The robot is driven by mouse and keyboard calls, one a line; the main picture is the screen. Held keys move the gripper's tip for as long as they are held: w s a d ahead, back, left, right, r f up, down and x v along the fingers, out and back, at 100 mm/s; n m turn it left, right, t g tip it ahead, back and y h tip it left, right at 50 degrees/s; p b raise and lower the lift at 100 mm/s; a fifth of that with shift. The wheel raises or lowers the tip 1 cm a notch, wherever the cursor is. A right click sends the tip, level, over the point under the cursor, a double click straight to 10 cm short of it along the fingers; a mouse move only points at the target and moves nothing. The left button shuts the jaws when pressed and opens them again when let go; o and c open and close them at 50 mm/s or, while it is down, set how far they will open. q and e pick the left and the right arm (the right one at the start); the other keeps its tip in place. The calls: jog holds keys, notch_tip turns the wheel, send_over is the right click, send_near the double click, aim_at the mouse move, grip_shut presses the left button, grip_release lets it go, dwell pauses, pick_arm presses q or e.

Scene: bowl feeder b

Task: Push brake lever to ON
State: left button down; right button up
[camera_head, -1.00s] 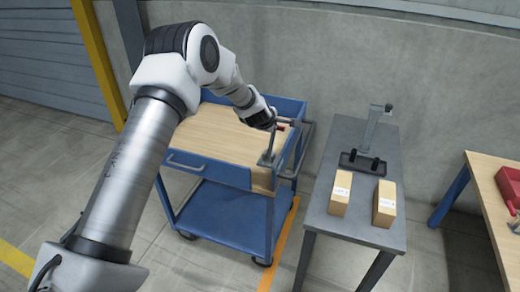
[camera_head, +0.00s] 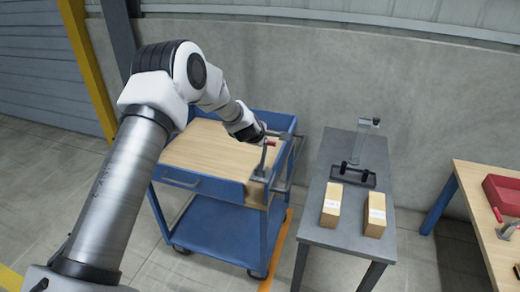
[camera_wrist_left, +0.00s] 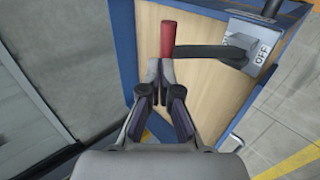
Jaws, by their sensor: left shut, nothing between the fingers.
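The brake lever (camera_head: 264,158) is a grey rod with a red grip, standing on a small plate at the right edge of the blue cart (camera_head: 225,187). In the left wrist view, the red grip (camera_wrist_left: 167,40) joins a dark bar that reaches right to a grey plate (camera_wrist_left: 262,50) marked OFF. The bar partly covers the plate; no ON mark is readable. My left gripper (camera_wrist_left: 160,70) is shut and empty, its fingertips at the near end of the red grip. I cannot tell whether they touch. It also shows beside the grip in the head view (camera_head: 262,133). My right gripper is not visible.
The cart has a wooden top and a grey rail (camera_head: 284,165) beside the lever. A grey table (camera_head: 318,228) to its right holds two cardboard boxes (camera_head: 331,205) and a metal stand (camera_head: 366,150). A wooden bench (camera_head: 480,200) with a red bin (camera_head: 505,192) is far right.

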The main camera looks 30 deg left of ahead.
pick_arm(q)
jog(key=shift+w+r+v, duration=0.3)
jog(key=shift+v, duration=5.7)
jog(key=s+d+f+m+g, duration=0.35)
jog(key=s+f, duration=0.55)
jog(key=f, duration=0.5)
jog(key=s+d+f+m+g, duration=0.25)
jog(key=s+d+f, duration=0.25)
jog(key=s+f, duration=0.7)
jog(key=s+d+f+m+g+h, duration=0.1)
jog(key=s+d+f+m, duration=0.1)
jog(key=s+m, duration=0.5)
jog(key=s+d+f+m+g+h, duration=0.1)
jog(key=s+d+m, duration=0.4)
jog(key=s, duration=0.8)
notch_tip(320, 180, down, 2)
jog(key=shift+s+f+m+g, duration=0.1)
jog(key=shift+s+m+g, duration=0.2)
jog(key=shift+m+g, duration=0.6)
